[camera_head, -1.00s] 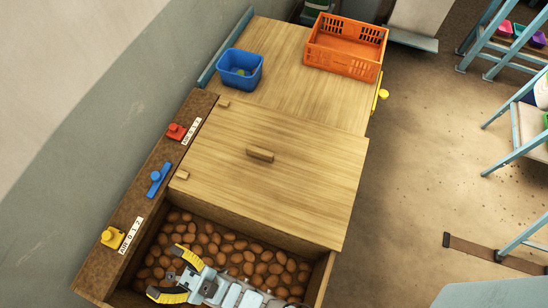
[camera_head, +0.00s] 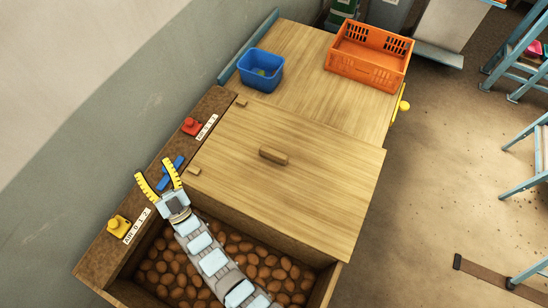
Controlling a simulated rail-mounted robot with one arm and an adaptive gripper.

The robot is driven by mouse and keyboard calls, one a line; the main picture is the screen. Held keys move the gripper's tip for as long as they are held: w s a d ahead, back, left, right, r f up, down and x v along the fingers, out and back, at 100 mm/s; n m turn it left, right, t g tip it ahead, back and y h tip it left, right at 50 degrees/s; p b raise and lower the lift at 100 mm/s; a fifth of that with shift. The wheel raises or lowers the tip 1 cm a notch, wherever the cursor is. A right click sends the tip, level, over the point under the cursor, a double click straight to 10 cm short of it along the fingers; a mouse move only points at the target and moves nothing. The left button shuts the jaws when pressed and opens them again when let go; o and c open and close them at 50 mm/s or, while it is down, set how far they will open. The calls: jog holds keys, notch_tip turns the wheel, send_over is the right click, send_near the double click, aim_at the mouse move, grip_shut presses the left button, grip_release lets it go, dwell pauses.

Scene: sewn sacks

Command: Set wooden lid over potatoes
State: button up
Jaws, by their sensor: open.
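The wooden lid (camera_head: 310,205) is a flat light-wood panel with a small block handle (camera_head: 273,156) near its middle. It lies over the far part of the bin. Brown potatoes (camera_head: 262,262) show in the uncovered near part, partly hidden by my arm. My gripper (camera_head: 153,167) has yellow fingers and is open and empty. It is left of the lid, above the bin's left ledge. Its right finger overlaps the blue lever (camera_head: 163,182) on that ledge; I cannot tell whether they touch.
A red knob (camera_head: 191,127) and a yellow knob (camera_head: 118,225) sit on the ledge with white labels. A blue basket (camera_head: 261,72) and an orange crate (camera_head: 368,65) stand on the wooden top behind the lid.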

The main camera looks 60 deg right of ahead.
jog(key=w+d+f+n+g+y+b, duration=0.1)
jog(key=w+d+f+g+y+b, duration=0.25)
jog(key=w+d, duration=0.75)
jog(key=w+d+f+n+g+y+b, duration=0.1)
jog(key=w+d+f+g+y, duration=0.1)
jog(key=w+d+f+g, duration=0.6)
jog(key=n+g+y+b, duration=0.5)
jog(key=n+g+y, duration=0.15)
jog(key=g, duration=0.55)
send_over(274, 156)
jog(key=d, duration=0.1)
notch_tip(274, 156, down, 8)
jog(key=shift+m+t, duration=0.25)
jog(key=shift+w+d+f+b, duration=0.15)
jog(key=shift+f+b, duration=0.15)
jog(key=shift+f, duration=2.5)
jog(key=shift+w+a+f+b, duration=0.1)
jog(key=shift+f+b, duration=0.15)
jog(key=shift+f, duration=2.6)
jog(key=shift+w+d+f+b, duration=0.15)
jog(key=shift+f+b, duration=0.15)
jog(key=shift+f, duration=2.5)
jog(key=shift+a, duration=0.1)
grip_shut()
